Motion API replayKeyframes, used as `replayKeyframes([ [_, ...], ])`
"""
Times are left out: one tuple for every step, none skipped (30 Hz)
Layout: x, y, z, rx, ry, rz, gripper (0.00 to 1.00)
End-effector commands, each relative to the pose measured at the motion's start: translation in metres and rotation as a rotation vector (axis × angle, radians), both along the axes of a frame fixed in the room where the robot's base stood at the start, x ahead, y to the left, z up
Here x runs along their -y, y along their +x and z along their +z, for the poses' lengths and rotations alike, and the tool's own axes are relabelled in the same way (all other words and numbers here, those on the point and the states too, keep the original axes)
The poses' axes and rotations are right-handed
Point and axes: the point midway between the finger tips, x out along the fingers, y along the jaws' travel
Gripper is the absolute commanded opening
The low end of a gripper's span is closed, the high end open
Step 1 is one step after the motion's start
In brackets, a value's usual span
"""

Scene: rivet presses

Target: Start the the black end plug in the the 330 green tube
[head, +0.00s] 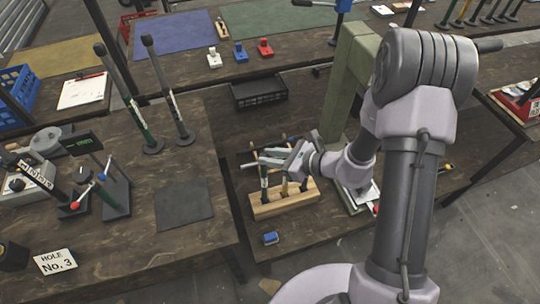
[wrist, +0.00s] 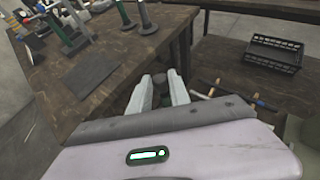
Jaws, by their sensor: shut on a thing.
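My gripper (head: 262,158) reaches left over a wooden rack (head: 286,204) on the lower bench. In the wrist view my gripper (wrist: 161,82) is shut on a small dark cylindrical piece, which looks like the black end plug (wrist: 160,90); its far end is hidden. A green tube with a white label (head: 137,110) stands upright on a black foot on the left bench, apart from my gripper. It also shows in the wrist view (wrist: 123,14). Another dark green, labelled tube (head: 264,182) stands in the rack near my fingertips. I cannot read either label, so I cannot tell which is 330.
A grey tube (head: 169,90) stands beside the green one. A dark mat (head: 184,201) lies bare on the left bench. Small presses (head: 108,190) stand at the left. A black crate (head: 259,92) is behind the rack, and a blue block (head: 270,238) lies in front. A green post (head: 346,80) rises beside my arm.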

Motion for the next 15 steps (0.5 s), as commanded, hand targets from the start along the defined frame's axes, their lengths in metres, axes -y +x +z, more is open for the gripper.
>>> replayKeyframes([
  [0.0,0.0,-0.002,0.0,0.0,0.0,0.0],
  [0.0,0.0,-0.003,0.0,0.0,0.0,0.0],
  [0.0,0.0,-0.004,0.0,0.0,0.0,0.0],
  [0.0,0.0,-0.005,0.0,0.0,0.0,0.0],
  [0.0,0.0,-0.006,0.0,0.0,0.0,0.0],
  [0.0,0.0,-0.007,0.0,0.0,0.0,0.0],
  [0.0,0.0,-0.007,0.0,0.0,0.0,0.0],
  [0.0,0.0,-0.008,0.0,0.0,0.0,0.0],
  [0.0,0.0,-0.009,0.0,0.0,0.0,0.0],
  [0.0,0.0,-0.01,0.0,0.0,0.0,0.0],
  [0.0,0.0,-0.011,0.0,0.0,0.0,0.0],
  [0.0,0.0,-0.012,0.0,0.0,0.0,0.0],
  [0.0,0.0,-0.012,0.0,0.0,0.0,0.0],
  [0.0,0.0,-0.013,0.0,0.0,0.0,0.0],
  [0.0,0.0,-0.014,0.0,0.0,0.0,0.0],
])
